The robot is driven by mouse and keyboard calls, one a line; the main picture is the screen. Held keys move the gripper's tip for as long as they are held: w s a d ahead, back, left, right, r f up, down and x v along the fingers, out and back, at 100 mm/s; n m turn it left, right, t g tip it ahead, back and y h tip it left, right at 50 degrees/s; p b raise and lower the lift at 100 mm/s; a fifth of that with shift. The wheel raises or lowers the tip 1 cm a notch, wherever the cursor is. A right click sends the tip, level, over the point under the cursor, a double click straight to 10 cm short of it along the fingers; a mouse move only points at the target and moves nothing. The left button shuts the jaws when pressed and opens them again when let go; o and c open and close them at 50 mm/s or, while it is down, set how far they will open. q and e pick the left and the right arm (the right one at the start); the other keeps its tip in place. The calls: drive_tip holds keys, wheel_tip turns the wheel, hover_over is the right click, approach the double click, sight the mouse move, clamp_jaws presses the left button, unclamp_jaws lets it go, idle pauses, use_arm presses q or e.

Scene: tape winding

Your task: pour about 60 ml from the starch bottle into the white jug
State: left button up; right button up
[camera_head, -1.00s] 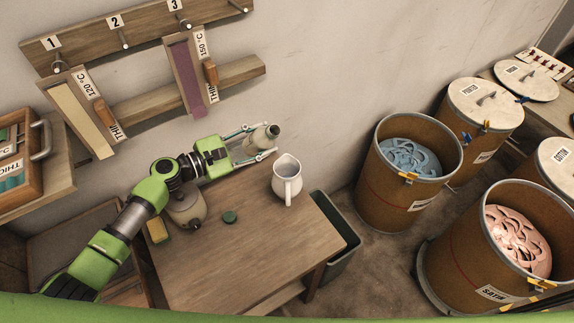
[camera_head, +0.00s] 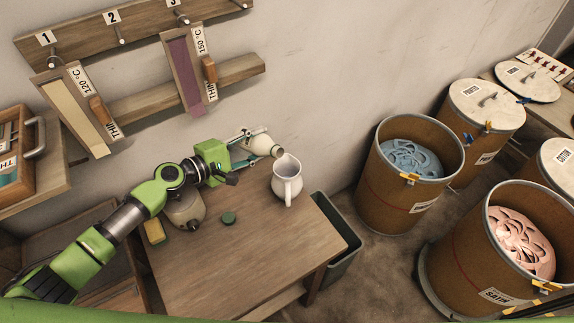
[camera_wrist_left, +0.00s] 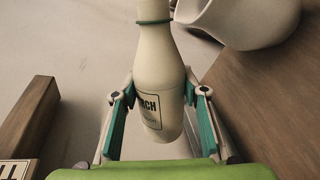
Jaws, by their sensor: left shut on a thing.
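The starch bottle (camera_head: 260,145) is cream-coloured, with part of its label readable in the left wrist view (camera_wrist_left: 152,105). My left gripper (camera_head: 262,144) is shut around its body. The bottle is tipped well over, its neck pointing right and slightly down towards the white jug (camera_head: 287,182). Its mouth is just above and left of the jug's rim in the head view. The jug stands upright on the table, handle towards the front; in the left wrist view (camera_wrist_left: 245,22) it is at the upper right. No stream is visible, and I cannot tell the jug's level. My right gripper is out of view.
The wooden table (camera_head: 240,262) carries a small green cap (camera_head: 229,217), a rounded beige vessel (camera_head: 186,210) partly behind my arm, and a yellow sponge (camera_head: 154,231). A dark green bin (camera_head: 346,262) stands to the right. The table's front is clear.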

use_arm(q)
drive_tip(key=shift+s+d+r+m+p, duration=0.1)
drive_tip(key=shift+d+r+m+p, duration=0.05)
drive_tip(key=shift+r+m+p, duration=0.35)
drive_tip(key=shift+s+d+r+m+y+p, duration=0.2)
drive_tip(key=shift+r+m+y+p, duration=0.15)
drive_tip(key=shift+p, duration=0.4)
drive_tip(key=shift+w+r, duration=0.1)
drive_tip(key=shift+w+a, duration=0.1)
drive_tip(key=shift+a, duration=0.15)
drive_tip(key=shift+r+m+t+p, duration=0.25)
drive_tip(key=shift+m+t+p, duration=0.1)
drive_tip(key=shift+p, duration=0.15)
idle(1.2)
